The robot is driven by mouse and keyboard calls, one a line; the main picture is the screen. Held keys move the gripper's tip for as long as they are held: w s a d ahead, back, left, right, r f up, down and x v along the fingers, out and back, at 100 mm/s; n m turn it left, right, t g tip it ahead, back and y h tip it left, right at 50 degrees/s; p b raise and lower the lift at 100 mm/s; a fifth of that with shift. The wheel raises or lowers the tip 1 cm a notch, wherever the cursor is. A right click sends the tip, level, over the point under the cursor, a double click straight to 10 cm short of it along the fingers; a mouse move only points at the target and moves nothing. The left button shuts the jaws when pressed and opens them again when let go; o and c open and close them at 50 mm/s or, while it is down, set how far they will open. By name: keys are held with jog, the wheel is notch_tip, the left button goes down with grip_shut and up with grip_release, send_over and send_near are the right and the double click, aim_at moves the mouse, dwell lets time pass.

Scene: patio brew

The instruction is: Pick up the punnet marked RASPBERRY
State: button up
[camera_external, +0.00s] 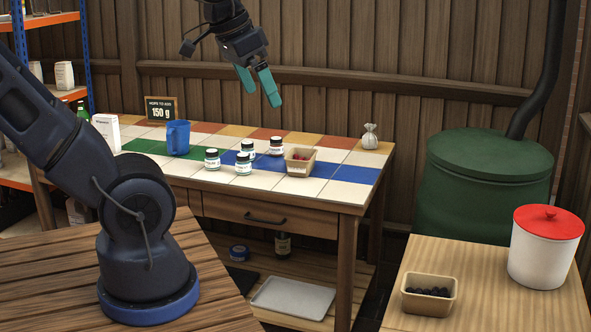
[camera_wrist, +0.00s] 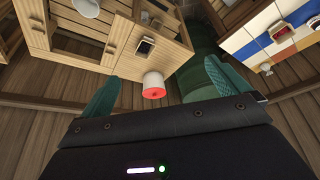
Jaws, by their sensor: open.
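A tan punnet with red berries (camera_external: 299,168) stands on the tiled table, right of several small jars. A second tan punnet with dark berries (camera_external: 428,304) stands on the wooden table at the lower right; it also shows in the wrist view (camera_wrist: 145,46). No marking is readable on either punnet. My gripper (camera_external: 262,98) is open and empty, high above the back of the tiled table and well apart from both punnets. Its teal fingers stand wide apart in the wrist view.
White jars with dark lids (camera_external: 243,163) stand close left of the red-berry punnet. A blue jug (camera_external: 178,138), a 150 g sign (camera_external: 162,110) and a small sack (camera_external: 370,137) share the tiled table. A red-lidded white canister (camera_external: 545,250) stands near the dark-berry punnet. A green barrel (camera_external: 480,190) stands behind.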

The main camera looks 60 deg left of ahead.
jog(key=w+a+r+n+g, duration=0.1)
jog(key=w+a, duration=0.4)
jog(key=w, duration=0.3)
jog(key=w+a+r+n, duration=0.1)
jog(key=w+a+n, duration=0.1)
jog(key=w+a, duration=0.55)
jog(key=w+a+r+n+g, duration=0.1)
jog(key=w+a, duration=0.3)
jog(key=w, duration=0.6)
jog(key=n+g, duration=0.3)
jog(key=n, duration=0.3)
send_over(301, 159)
jog(key=s+d, duration=0.3)
jog(key=d, duration=0.1)
notch_tip(301, 159, down, 34)
notch_tip(301, 159, down, 5)
jog(key=shift+w+d+f, duration=0.25)
jog(key=shift+d+f, duration=0.05)
jog(key=shift+f, duration=1.2)
jog(key=shift+w+d+f, duration=0.1)
jog(key=shift+d+f, duration=0.05)
jog(key=shift+f, duration=1.15)
jog(key=c, duration=1.1)
